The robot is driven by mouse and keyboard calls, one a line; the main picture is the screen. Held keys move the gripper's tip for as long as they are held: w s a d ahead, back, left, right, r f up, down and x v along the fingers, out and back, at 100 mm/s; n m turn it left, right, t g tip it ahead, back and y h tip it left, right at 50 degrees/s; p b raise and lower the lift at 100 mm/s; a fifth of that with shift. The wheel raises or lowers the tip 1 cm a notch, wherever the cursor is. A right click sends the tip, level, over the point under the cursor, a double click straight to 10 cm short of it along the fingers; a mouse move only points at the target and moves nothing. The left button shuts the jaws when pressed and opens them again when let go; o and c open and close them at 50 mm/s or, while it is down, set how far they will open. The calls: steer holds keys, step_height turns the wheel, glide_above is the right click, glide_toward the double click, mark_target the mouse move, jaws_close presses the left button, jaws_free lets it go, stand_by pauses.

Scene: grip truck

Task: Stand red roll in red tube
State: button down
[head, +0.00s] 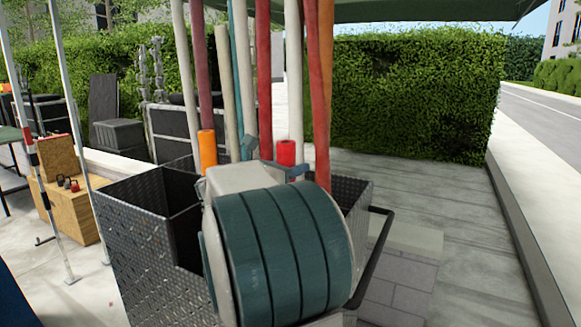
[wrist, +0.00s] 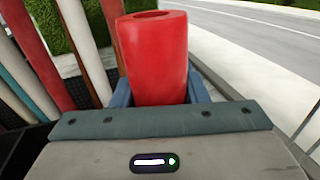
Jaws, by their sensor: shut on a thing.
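My gripper (head: 279,166) is shut on a short red roll (head: 285,152), held upright above the metal bin. In the wrist view my gripper (wrist: 160,96) has its blue fingers on either side of the red roll (wrist: 153,55), whose top end shows a round hollow. A red tube that would take the roll cannot be made out for sure; my arm hides much of the bin. Tall red poles (head: 264,75) stand behind the roll.
The dark checker-plate bin (head: 140,235) has an open compartment at left and a handle at right. An orange cylinder (head: 207,148) stands near its back left. Several tall poles rise behind. A wooden crate (head: 72,210) stands at left; paving at right is clear.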

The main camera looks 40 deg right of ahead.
steer(key=c, duration=0.7)
jaws_free()
steer(key=shift+c, duration=0.2)
steer(key=shift+a, duration=0.1)
steer(key=s+a+b, duration=0.2)
steer(key=a, duration=1.1)
steer(key=shift+a, duration=0.25)
steer(key=s+a+f+m+g+y, duration=0.1)
steer(key=s+a+f+m+y, duration=0.3)
steer(key=f, duration=0.4)
steer(key=s+a+f+m+y, duration=0.1)
steer(key=s+f+m+y, duration=0.5)
steer(key=f, duration=0.3)
steer(key=s+a+f+m+y, duration=0.3)
steer(key=a+f+m+y, duration=0.1)
steer(key=a+m, duration=0.1)
steer(key=s+a+f+m+t+y, duration=0.1)
steer(key=s+a+f+m+y, duration=0.2)
steer(key=a, duration=0.5)
steer(key=shift+s+f+m+y, duration=0.4)
steer(key=shift+s+f+m, duration=0.35)
steer(key=shift+m, duration=0.15)
